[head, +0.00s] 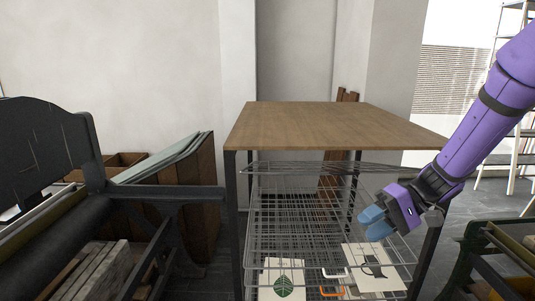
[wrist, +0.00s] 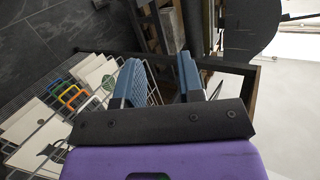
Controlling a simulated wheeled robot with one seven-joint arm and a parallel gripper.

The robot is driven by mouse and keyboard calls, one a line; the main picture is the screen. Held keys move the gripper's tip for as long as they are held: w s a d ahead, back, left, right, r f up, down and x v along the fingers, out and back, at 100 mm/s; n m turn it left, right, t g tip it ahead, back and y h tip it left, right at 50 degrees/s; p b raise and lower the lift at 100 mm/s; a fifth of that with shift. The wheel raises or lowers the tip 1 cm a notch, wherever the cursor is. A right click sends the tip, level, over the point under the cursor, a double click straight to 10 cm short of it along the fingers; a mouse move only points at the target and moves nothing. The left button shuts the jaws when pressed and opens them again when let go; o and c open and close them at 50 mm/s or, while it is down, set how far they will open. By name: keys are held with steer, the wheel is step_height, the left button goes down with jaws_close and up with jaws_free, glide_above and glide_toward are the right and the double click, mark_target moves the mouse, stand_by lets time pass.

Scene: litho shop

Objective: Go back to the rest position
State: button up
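My gripper (head: 372,222) is at the right in the head view, in front of the wire drying rack (head: 262,240) and below the level of the wooden top. In the wrist view my gripper (wrist: 160,78) shows two blue fingers standing apart, with nothing seen between them. My purple arm reaches down to it from the upper right. The rack's wire shelves hang under a wooden table top (head: 330,125).
A leaf print (head: 283,284) and another print (head: 372,268) lie on the low shelves. Orange, green and white frames show in the wrist view (wrist: 72,98). A dark press (head: 50,150) stands left, a wooden bin (head: 190,190) behind it. The table top is bare.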

steer(key=s+d+r+t+h, duration=0.3)
steer(key=s+r+h, duration=0.3)
steer(key=s, duration=0.3)
steer(key=s+d+r+t+h, duration=0.4)
steer(key=s+d+r+h, duration=0.1)
steer(key=s+r, duration=0.3)
steer(key=shift+s+r+h, duration=0.4)
steer(key=shift+s, duration=0.5)
